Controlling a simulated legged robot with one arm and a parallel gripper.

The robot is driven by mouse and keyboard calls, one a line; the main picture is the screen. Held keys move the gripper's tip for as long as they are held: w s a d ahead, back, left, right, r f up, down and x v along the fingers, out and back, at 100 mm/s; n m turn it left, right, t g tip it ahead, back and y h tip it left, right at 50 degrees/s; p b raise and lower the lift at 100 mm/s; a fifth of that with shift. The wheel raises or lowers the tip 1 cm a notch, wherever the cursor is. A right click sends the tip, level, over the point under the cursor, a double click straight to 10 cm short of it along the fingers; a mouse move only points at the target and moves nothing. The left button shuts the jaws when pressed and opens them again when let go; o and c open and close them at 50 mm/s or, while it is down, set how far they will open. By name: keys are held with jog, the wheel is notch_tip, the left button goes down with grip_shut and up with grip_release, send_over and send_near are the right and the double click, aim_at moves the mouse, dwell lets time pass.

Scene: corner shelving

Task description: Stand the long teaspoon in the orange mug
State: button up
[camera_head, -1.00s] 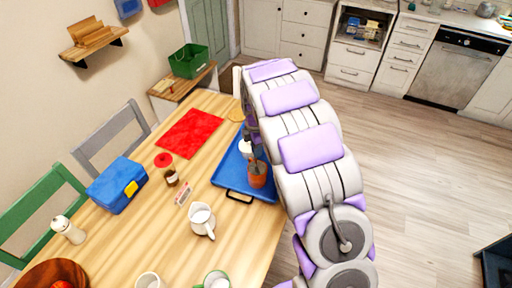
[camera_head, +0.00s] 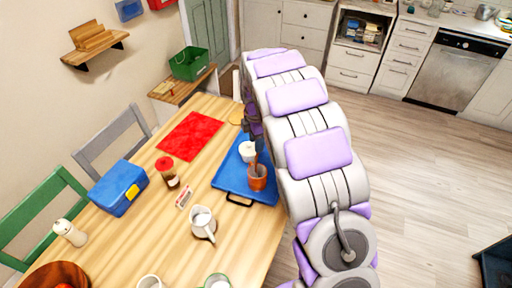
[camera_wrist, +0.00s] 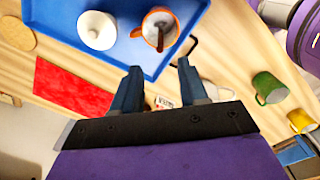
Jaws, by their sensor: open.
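The orange mug (camera_head: 257,184) stands upright on the blue tray (camera_head: 225,182). It also shows near the top of the wrist view (camera_wrist: 147,26). The long teaspoon (camera_head: 259,160) stands in the mug, its upper part rising above the rim. In the wrist view the teaspoon (camera_wrist: 160,38) is seen from above inside the mug, leaning on its rim. My gripper (camera_wrist: 158,68) is open, with nothing between its fingers, and apart from the mug and spoon. In the head view it is mostly hidden by my arm.
A white cup or bowl (camera_wrist: 96,30) stands beside the mug on the tray. A white jug (camera_head: 202,222), a brown jar (camera_head: 167,172), a blue box (camera_head: 118,187) and a red mat (camera_head: 191,136) are on the table. Green (camera_wrist: 267,87) and yellow mugs (camera_wrist: 302,121) show in the wrist view.

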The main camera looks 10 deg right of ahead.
notch_tip(320, 180, up, 11)
jog(key=p, duration=0.2)
jog(key=shift+r, duration=0.2)
dwell(0.7)
jog(key=s+r+m+g, duration=0.1)
jog(key=s+r+m, duration=0.1)
jog(key=s+m, duration=0.65)
jog(key=s+r+m, duration=0.3)
jog(key=s, duration=1.1)
jog(key=s+f+m, duration=0.2)
jog(key=s+m, duration=0.2)
jog(key=s, duration=0.6)
jog(key=s+f+m, duration=0.2)
jog(key=s+m, duration=0.2)
jog(key=s, duration=0.5)
jog(key=shift+s+d+g, duration=0.15)
jog(key=shift+s+g, duration=0.2)
jog(key=shift+g, duration=0.05)
